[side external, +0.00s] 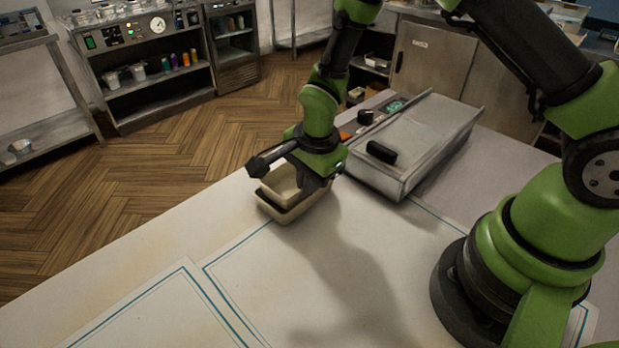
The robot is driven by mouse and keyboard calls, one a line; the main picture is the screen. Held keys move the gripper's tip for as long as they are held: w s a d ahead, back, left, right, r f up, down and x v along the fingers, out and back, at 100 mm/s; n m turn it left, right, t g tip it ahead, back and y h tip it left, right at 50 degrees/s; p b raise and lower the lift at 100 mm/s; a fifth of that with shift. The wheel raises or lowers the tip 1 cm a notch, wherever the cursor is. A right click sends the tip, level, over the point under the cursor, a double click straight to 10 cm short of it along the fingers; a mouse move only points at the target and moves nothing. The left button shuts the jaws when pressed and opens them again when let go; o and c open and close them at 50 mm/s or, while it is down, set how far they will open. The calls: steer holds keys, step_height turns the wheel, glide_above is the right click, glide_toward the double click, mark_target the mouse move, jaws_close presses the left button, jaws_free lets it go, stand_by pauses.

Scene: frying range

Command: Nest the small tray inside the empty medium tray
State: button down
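Two cream trays sit together near the far edge of the white table. The upper, smaller tray (279,181) is inside or just above the lower, larger tray (284,215), whose rim and front wall show below it. I cannot tell whether the small one rests fully on the bottom. My gripper (312,187) points down at the right part of the trays, its dark fingers reaching the small tray. The fingertips are partly hidden, so I cannot tell whether they grip its wall. The gripper body covers the trays' back right side.
A grey metal appliance (425,140) with a black handle stands close to the right of the trays. Blue-lined white mats (150,318) lie on the table in front. The front table area is clear. Shelves and cabinets stand beyond the wooden floor.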

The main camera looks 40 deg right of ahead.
steer(key=c, duration=1.3)
jaws_free()
steer(key=shift+r, duration=0.1)
steer(key=shift+r, duration=2.95)
